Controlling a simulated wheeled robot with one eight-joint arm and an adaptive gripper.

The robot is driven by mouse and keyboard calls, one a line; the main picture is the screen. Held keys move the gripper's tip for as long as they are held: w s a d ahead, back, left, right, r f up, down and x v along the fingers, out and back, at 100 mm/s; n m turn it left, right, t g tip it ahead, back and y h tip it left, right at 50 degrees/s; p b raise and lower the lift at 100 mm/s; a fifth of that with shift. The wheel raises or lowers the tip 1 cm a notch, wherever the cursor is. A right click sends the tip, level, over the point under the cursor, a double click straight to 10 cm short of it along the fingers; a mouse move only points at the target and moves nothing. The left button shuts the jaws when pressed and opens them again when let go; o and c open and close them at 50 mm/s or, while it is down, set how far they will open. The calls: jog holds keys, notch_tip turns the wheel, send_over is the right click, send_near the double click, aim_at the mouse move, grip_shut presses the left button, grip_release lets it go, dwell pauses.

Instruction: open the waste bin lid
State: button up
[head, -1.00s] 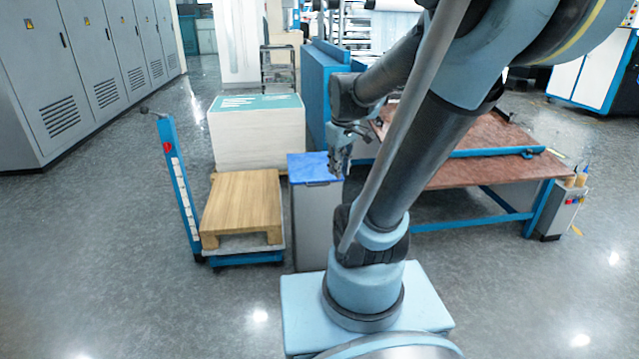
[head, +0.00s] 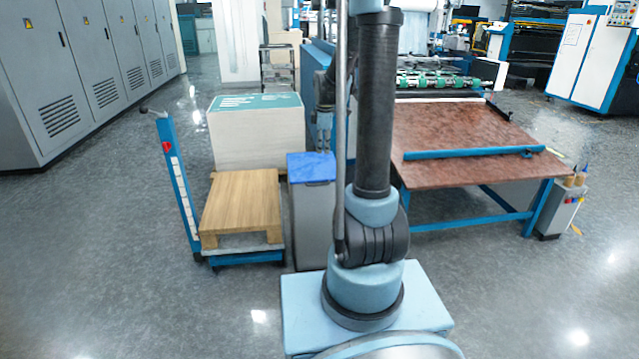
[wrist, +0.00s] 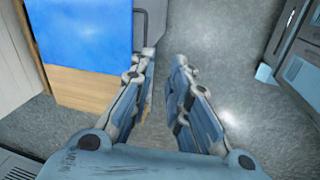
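The waste bin (head: 313,225) is a grey upright box with a blue lid (head: 311,167). The lid looks shut and flat on top. In the wrist view the blue lid (wrist: 80,35) fills the upper left, with a thin grey handle-like bar (wrist: 146,20) along its right side. My gripper (head: 323,143) is above the rear right part of the lid in the head view. In the wrist view my gripper (wrist: 164,57) has its fingertips apart with bare floor between them, so it is open and empty. I cannot tell its exact height above the lid.
A wooden pallet (head: 240,200) on a blue-framed cart stands left of the bin. A white stack (head: 255,140) is behind it. A brown-topped table (head: 480,140) stands to the right. Floor is free at the front left and front right.

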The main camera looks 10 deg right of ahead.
jog(key=w+f+n, duration=0.1)
jog(key=w+f, duration=0.1)
jog(key=w, duration=0.2)
send_near(320, 185)
jog(key=shift+n, duration=0.3)
jog(key=f, duration=0.2)
jog(key=w+f, duration=0.1)
jog(key=f, duration=0.4)
jog(key=shift+w+f, duration=0.2)
jog(key=shift+w, duration=0.2)
grip_shut()
